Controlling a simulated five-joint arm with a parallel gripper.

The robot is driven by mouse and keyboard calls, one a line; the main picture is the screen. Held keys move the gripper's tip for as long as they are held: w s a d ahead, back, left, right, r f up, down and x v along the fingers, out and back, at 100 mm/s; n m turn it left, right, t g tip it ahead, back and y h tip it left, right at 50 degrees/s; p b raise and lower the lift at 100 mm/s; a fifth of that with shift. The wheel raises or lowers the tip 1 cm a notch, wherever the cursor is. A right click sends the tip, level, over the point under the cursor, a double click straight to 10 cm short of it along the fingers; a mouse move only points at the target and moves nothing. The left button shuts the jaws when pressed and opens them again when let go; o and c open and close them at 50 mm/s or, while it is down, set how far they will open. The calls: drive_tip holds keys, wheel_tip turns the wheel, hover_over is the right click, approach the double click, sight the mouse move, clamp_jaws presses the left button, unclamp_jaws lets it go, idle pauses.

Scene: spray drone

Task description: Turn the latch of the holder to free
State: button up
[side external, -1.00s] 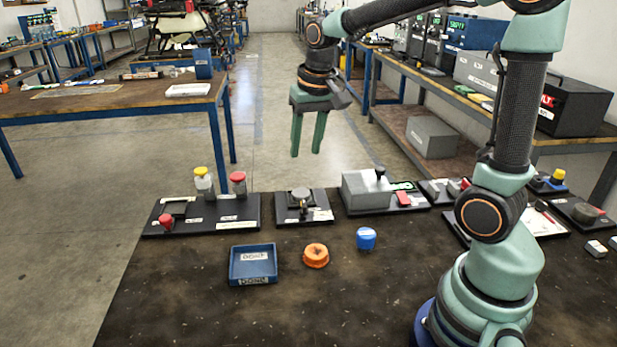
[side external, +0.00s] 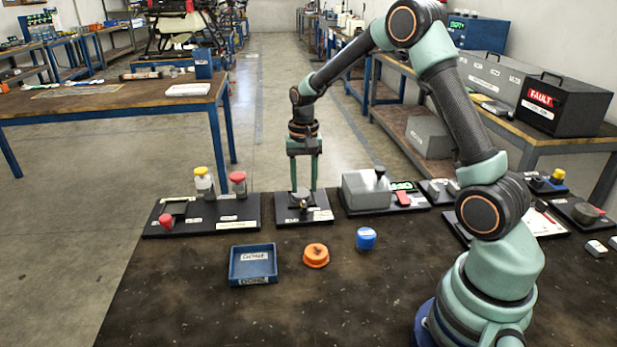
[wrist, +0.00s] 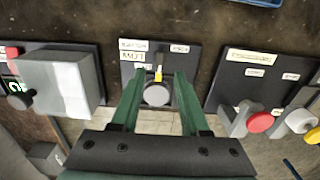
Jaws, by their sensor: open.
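The holder (side external: 318,215) is a small black plate with white labels near the far edge of the bench. Its latch (side external: 301,199) is a round grey knob; in the wrist view the latch (wrist: 156,94) has a yellow mark pointing up towards the labels. My gripper (side external: 303,187) points down over the holder, its two green fingers apart. In the wrist view my gripper (wrist: 158,78) has one finger on each side of the knob. I cannot tell whether either finger touches it.
Left of the holder is a plate with red- and yellow-capped jars (side external: 204,184). Right is a grey box (side external: 366,192) with a black knob. A blue tray (side external: 253,280), an orange cap (side external: 316,256) and a blue cap (side external: 366,239) lie in front.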

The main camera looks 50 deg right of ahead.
sight(304, 203)
wheel_tip(304, 203, down, 6)
drive_tip(key=shift+r, duration=0.1)
drive_tip(key=shift+c, duration=0.3)
clamp_jaws()
